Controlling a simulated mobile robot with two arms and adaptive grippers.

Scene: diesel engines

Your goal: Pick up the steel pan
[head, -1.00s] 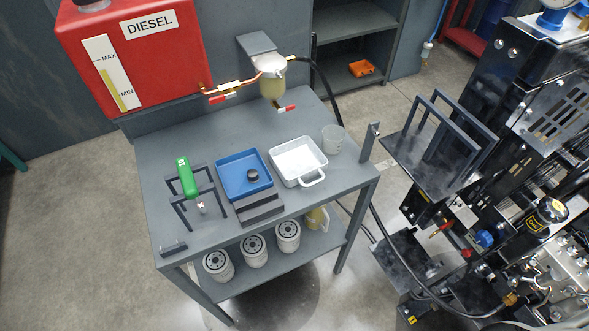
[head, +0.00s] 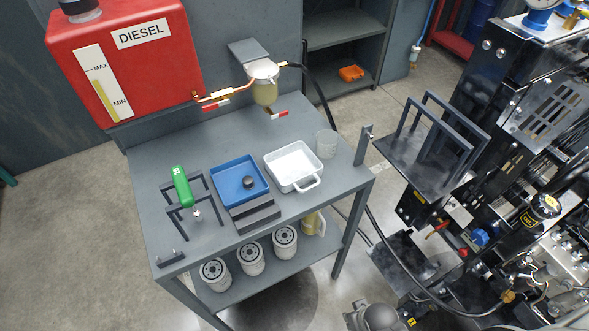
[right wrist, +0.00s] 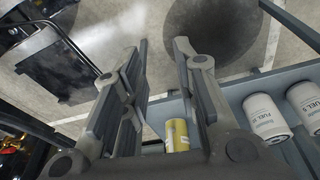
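The steel pan (head: 288,162), a pale rectangular pan with a loop handle on its near side, sits flat on the grey workbench (head: 230,137) in the head view. It stands between a blue tray and a clear cup. My right gripper (head: 374,316) shows only in part at the bottom edge of the head view, right of the bench and well apart from the pan. In the right wrist view its two fingers (right wrist: 162,44) are spread with nothing between them. The pan is not seen in that view. My left gripper is in neither view.
A blue tray (head: 232,181) holding a dark puck and a clear cup (head: 326,144) flank the pan. A green-handled tool (head: 181,186) rests on a stand at left. White filters (head: 250,258) and a yellow jug (right wrist: 177,135) are on the lower shelf. A black engine (head: 500,150) stands right.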

